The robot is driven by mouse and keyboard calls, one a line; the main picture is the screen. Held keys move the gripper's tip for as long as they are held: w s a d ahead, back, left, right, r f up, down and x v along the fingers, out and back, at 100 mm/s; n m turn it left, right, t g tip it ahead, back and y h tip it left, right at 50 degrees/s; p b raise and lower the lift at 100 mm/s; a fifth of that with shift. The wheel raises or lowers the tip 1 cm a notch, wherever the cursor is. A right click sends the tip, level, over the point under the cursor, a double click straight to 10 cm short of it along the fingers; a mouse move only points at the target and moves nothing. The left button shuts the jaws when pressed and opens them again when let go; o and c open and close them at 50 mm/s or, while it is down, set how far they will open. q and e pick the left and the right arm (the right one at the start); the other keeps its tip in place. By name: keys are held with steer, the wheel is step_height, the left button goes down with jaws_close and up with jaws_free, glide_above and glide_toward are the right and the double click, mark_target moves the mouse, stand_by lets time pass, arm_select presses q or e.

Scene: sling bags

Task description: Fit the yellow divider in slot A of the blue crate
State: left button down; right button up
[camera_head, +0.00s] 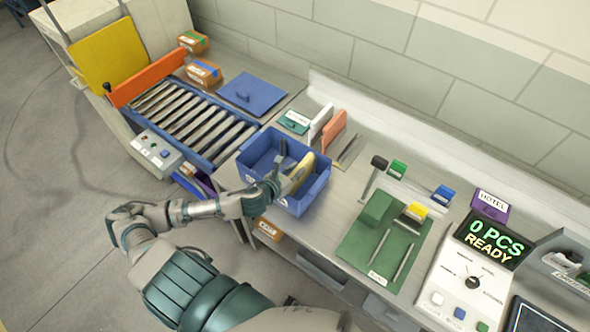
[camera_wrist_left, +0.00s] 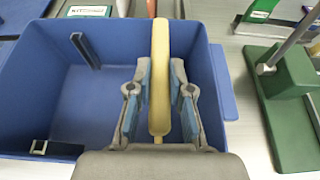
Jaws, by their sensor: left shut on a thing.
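The blue crate (camera_head: 262,148) stands on the bench, open at the top. It fills much of the left wrist view (camera_wrist_left: 215,80). My left gripper (camera_head: 287,184) is shut on the yellow divider (camera_head: 302,171), a thin upright plate. In the left wrist view the divider (camera_wrist_left: 160,55) stands edge-on between the two fingers (camera_wrist_left: 159,95), over the crate's right part. I cannot tell whether its lower edge touches the crate floor. Dark brackets (camera_wrist_left: 86,52) and (camera_wrist_left: 55,148) sit at the crate's far and near walls, left of the divider. No slot letter is readable. My right gripper is out of view.
White and orange panels (camera_head: 333,130) stand behind the crate. A green mat (camera_head: 362,248) with a green block and tools lies to its right. A roller conveyor (camera_head: 185,118) is at the left, with a blue plate (camera_head: 252,95) beyond. A display (camera_head: 489,238) reads "0 PCS READY".

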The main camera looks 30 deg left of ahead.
arm_select(q)
steer(key=shift+f+b, duration=0.4)
steer(key=shift+f, duration=0.45)
steer(key=c, duration=1)
jaws_free()
steer(key=shift+s, duration=0.1)
steer(key=v, duration=0.7)
steer(key=shift+s, duration=0.15)
